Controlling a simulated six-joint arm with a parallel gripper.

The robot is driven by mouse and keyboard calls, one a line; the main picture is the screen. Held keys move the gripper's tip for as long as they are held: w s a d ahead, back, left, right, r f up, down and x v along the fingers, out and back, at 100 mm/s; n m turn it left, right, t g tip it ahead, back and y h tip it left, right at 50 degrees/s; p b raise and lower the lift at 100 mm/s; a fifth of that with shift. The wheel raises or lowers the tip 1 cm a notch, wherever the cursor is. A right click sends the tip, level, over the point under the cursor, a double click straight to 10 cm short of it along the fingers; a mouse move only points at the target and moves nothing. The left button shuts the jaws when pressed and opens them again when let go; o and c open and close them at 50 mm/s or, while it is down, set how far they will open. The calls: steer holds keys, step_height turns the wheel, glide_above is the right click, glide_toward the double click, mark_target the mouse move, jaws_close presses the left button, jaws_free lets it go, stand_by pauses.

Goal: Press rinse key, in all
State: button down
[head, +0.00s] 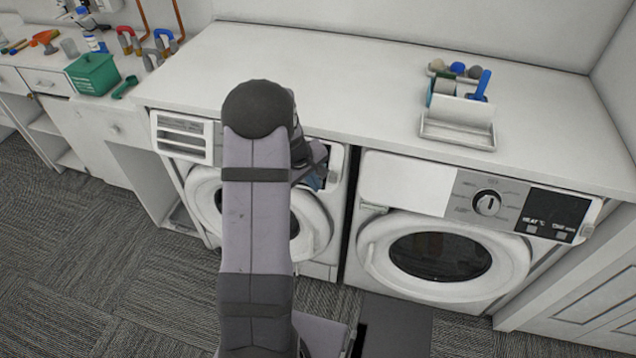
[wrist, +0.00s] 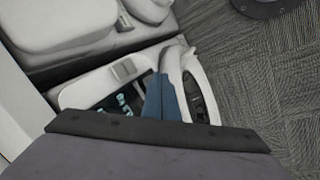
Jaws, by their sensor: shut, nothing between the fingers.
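The left washing machine (head: 312,240) stands under the counter, its front partly hidden behind my arm. Its panel shows in the wrist view as a dark display (wrist: 122,103) with cyan marks, and a grey key (wrist: 125,70) sits on the white front beside it. I cannot read any label there, so I cannot tell which key is rinse. My gripper (wrist: 162,80) has blue fingers, shut and empty, over the panel between the display and the round door (wrist: 205,85). In the head view my gripper (head: 317,180) is in front of the washer's upper right. Contact is unclear.
A second machine (head: 405,185) at right has a dial (head: 487,203) and a dark panel marked HEAT and TIME. The white counter (head: 350,85) above holds a caddy (head: 458,120) with brushes. A green basket (head: 93,74) stands at left. Carpet (head: 60,270) in front is mostly clear.

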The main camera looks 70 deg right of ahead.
steer(key=shift+d+f, duration=0.15)
steer(key=shift+d, duration=0.2)
stand_by(0.5)
steer(key=shift+a, duration=0.1)
stand_by(0.3)
steer(key=shift+a+r, duration=0.35)
steer(key=shift+a, duration=0.25)
steer(key=shift+a, duration=0.1)
steer(key=shift+a+r, duration=0.4)
steer(key=shift+a, duration=0.3)
steer(key=shift+a+r, duration=0.35)
steer(key=shift+a, duration=0.4)
steer(key=shift+a+r, duration=0.4)
steer(key=shift+a, duration=0.3)
